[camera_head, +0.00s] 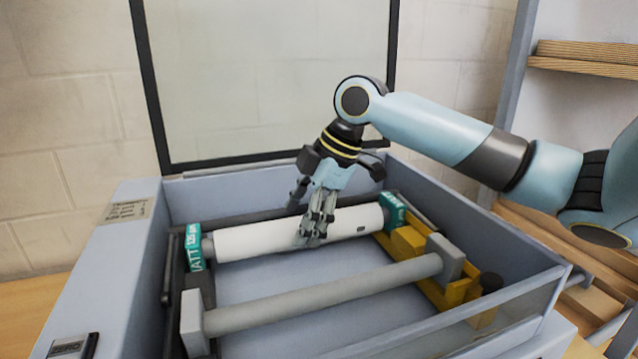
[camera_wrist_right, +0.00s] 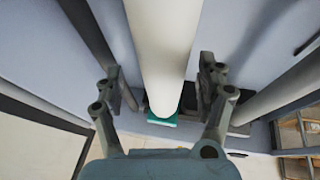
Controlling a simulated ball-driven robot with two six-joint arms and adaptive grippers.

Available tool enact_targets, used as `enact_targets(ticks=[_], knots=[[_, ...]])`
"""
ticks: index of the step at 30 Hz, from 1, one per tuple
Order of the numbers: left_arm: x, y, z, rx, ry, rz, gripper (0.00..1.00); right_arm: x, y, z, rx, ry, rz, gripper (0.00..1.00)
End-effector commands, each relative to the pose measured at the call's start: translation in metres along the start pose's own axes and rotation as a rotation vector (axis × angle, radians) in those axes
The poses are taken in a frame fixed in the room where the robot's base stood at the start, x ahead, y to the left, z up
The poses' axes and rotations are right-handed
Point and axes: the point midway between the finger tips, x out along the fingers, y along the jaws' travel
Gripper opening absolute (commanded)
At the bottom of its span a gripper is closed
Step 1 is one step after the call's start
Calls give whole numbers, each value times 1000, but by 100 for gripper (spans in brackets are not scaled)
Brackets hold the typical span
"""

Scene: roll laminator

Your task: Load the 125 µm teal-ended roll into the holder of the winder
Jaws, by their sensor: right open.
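The white roll (camera_head: 252,240) with teal ends lies across the back of the winder's bay. Its left teal end (camera_head: 194,246) carries a label with "MATT" and a thickness marking. Its right teal end (camera_head: 393,211) is beside the yellow holder part (camera_head: 408,242). My right gripper (camera_head: 314,232) is over the roll's middle, pointing down. In the right wrist view, its open fingers (camera_wrist_right: 165,75) are on either side of the roll (camera_wrist_right: 163,35); contact cannot be told. A teal end (camera_wrist_right: 163,117) shows beyond them. How the ends seat is partly hidden. My left gripper is out of view.
A grey roller (camera_head: 325,294) runs across the bay in front of the roll, between grey end blocks. The winder's walls (camera_head: 115,250) enclose the bay. A dark-framed clear panel (camera_head: 265,80) stands behind. Wooden shelving (camera_head: 585,58) is at the right.

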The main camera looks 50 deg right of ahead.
Motion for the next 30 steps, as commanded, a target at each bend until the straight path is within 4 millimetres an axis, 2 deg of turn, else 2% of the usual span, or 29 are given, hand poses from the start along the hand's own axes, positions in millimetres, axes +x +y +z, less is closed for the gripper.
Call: enact_targets(ticks=[9, 16, 22, 30], knots=[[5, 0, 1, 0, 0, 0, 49, -60, 0, 2, -6, -10, 0, 73], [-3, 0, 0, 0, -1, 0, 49, -91, -1, 2, -3, -11, -3, 73], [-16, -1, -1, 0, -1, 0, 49, -105, 0, 2, -1, -8, -3, 73], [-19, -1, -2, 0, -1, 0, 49, -108, 0, 0, 0, -1, -2, 73]])
